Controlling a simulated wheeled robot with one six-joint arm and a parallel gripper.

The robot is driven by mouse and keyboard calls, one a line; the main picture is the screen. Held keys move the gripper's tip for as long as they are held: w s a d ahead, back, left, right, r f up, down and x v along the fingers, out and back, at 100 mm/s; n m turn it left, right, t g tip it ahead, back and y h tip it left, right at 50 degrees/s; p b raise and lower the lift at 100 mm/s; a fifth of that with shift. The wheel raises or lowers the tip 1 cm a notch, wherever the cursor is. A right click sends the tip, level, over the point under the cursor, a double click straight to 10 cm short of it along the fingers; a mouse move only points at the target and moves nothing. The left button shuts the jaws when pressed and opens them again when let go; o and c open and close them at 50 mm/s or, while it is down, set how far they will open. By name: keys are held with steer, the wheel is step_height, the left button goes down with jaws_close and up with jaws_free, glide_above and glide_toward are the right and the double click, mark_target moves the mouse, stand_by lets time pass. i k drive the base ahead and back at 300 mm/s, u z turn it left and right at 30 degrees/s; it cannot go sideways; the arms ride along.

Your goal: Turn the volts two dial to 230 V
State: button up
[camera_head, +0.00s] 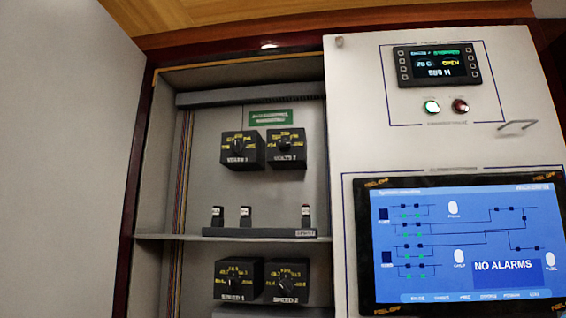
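The volts two dial (285,143) is a black knob on a black box in the upper part of the open cabinet. It is the right one of a pair, labelled VOLTS 2 below the knob. Yellow scale marks ring the knob, too small to read, so I cannot tell what value it points to. The similar volts one dial (238,145) is directly to its left. My gripper is not in view, and nothing covers the volts two dial.
Below are small breakers or switches (245,212) on a rail, a shelf edge (190,237), and the speed one (233,280) and speed two (288,278) dials. A panel with a blue screen (465,240) stands right. A pale door or wall (60,160) fills the left.

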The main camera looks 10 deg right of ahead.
mark_target(284, 146)
steer(key=u, duration=0.5)
steer(key=k, duration=0.6)
steer(key=u, duration=0.2)
steer(key=i, duration=1.05)
steer(key=z, duration=0.1)
